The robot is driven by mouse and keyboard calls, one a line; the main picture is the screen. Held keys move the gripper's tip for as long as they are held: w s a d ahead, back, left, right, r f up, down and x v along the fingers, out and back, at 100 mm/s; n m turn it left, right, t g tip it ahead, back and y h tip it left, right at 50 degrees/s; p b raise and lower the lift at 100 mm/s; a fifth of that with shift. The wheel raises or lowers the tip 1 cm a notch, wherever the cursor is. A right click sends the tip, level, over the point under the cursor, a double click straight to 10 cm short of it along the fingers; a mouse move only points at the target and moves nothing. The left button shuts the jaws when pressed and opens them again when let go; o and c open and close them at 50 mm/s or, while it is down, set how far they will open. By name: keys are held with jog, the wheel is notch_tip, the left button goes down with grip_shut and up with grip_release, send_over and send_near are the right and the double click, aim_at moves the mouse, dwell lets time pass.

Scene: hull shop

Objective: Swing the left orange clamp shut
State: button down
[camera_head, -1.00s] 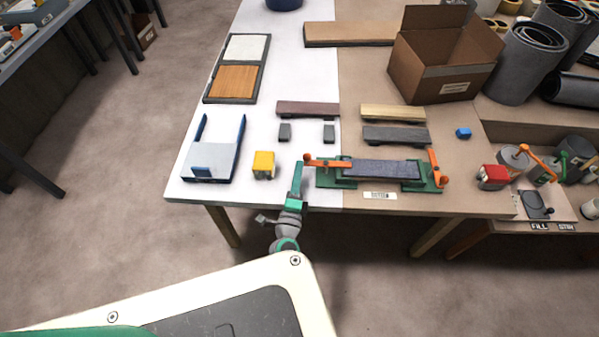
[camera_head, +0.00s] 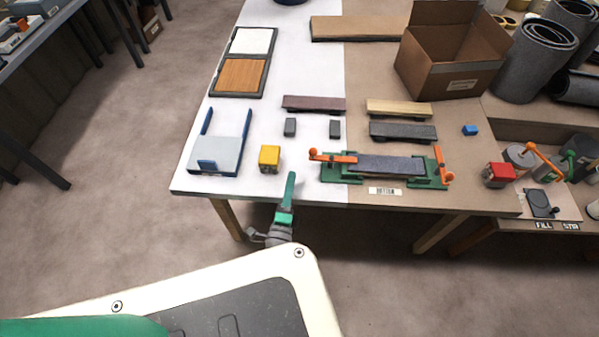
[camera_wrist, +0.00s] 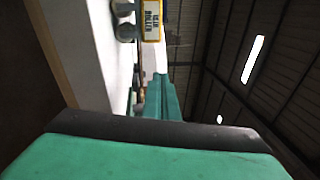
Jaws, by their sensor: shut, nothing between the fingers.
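The green clamping jig (camera_head: 330,175) sits near the table's front edge with a dark grey-blue strip (camera_head: 390,164) lying on it. The left orange clamp (camera_head: 335,157) lies flat, pointing right, its inner end at the strip's left end and its round knob at the outer left. Whether it presses on the strip is too small to tell. The right orange clamp (camera_head: 440,165) lies crosswise at the strip's right end. My gripper (camera_head: 291,178) is shut and empty, below and left of the left clamp, apart from it. Its green fingers also show in the wrist view (camera_wrist: 161,95).
A yellow block (camera_head: 269,158) and a blue-sided fixture (camera_head: 219,155) stand to the left. Several strips and small grey blocks lie behind the jig. A red block (camera_head: 498,175) stands at the right. A cardboard box (camera_head: 452,65) stands farther back.

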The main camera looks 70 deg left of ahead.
jog(key=s, duration=0.4)
jog(key=s+d+f, duration=0.1)
jog(key=s, duration=0.1)
jog(key=shift+s+d, duration=0.1)
jog(key=shift+s, duration=0.1)
dwell(0.4)
jog(key=w+d+f+n+t+h, duration=0.1)
jog(key=w+d+f+h, duration=0.2)
jog(key=d, duration=0.6)
jog(key=w+d+f+h, duration=0.1)
jog(key=d+f+h, duration=0.3)
jog(key=d, duration=0.6)
jog(key=w+d+f+n+t+h, duration=0.1)
jog(key=d+h, duration=0.5)
jog(key=d, duration=0.3)
jog(key=d+r+n+t+h, duration=0.2)
jog(key=d+r, duration=0.5)
jog(key=d, duration=0.2)
jog(key=w+d+r+n+t+h, duration=0.1)
jog(key=d+r+n+t+h, duration=0.1)
jog(key=d+r, duration=0.5)
jog(key=d+n, duration=0.1)
jog(key=d, duration=0.2)
jog(key=shift+w+d+r, duration=0.15)
jog(key=shift+d+r, duration=0.05)
jog(key=shift+d, duration=0.05)
